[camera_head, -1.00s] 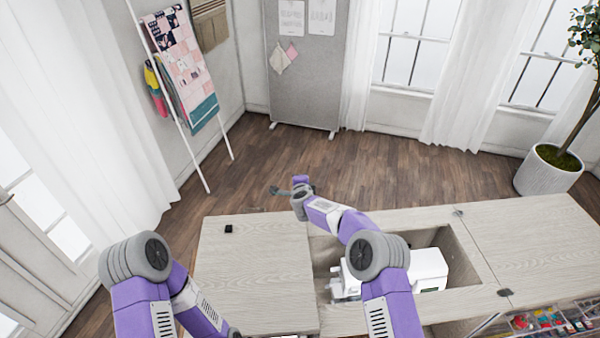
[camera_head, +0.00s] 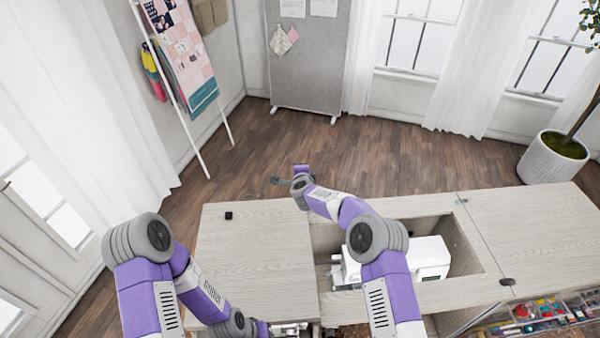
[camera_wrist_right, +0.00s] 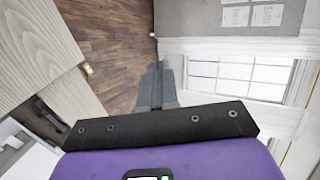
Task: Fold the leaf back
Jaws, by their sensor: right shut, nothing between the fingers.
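The sewing cabinet has a flat pale wood panel on the left (camera_head: 255,255) with a small black fitting, and another on the right (camera_head: 540,235). Dark hinges (camera_head: 507,282) mark the right panel's seam; I cannot tell which panel is the leaf. Both lie flat. Between them is an open well with a white sewing machine (camera_head: 430,258), partly hidden by my right arm. My right gripper (camera_head: 278,181) is beyond the cabinet's far edge, apart from the wood. In the wrist view its fingers (camera_wrist_right: 157,85) are shut and empty. My left gripper (camera_head: 290,329) is low at the near edge, partly cut off.
An open drawer of colourful sewing supplies (camera_head: 540,312) is at the near right. A ladder rack with quilts (camera_head: 185,60), a grey board (camera_head: 305,60) and a potted plant (camera_head: 555,160) stand beyond. The floor behind the cabinet is clear.

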